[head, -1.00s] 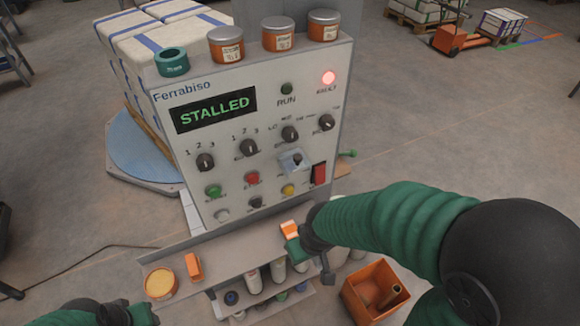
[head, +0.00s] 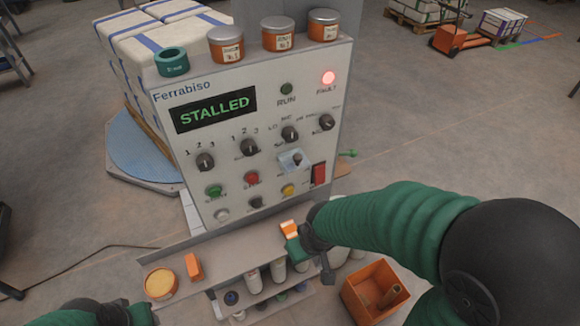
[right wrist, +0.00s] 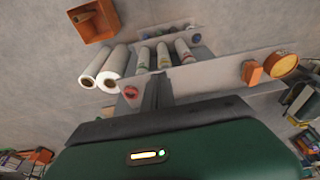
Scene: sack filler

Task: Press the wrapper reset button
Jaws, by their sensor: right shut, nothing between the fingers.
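The wrapper control panel (head: 240,140) faces me, with a green "STALLED" display (head: 215,109). Its lower buttons are green (head: 213,191), red (head: 252,177), white (head: 222,214), black (head: 255,202) and yellow (head: 288,190). Their labels are too small to read surely, so I cannot tell which is reset. My right gripper (head: 327,272) is below the panel's lower right, apart from the buttons, pointing down. In the right wrist view its dark fingers (right wrist: 156,92) are shut and empty. My left gripper (head: 140,313) is partly seen at the bottom left; its fingers are unclear.
A red fault lamp (head: 328,77) is lit; the run lamp (head: 287,88) is dark. A clear guard (head: 294,161) and red switch (head: 319,174) sit near the yellow button. An orange bin (head: 375,292) stands right.

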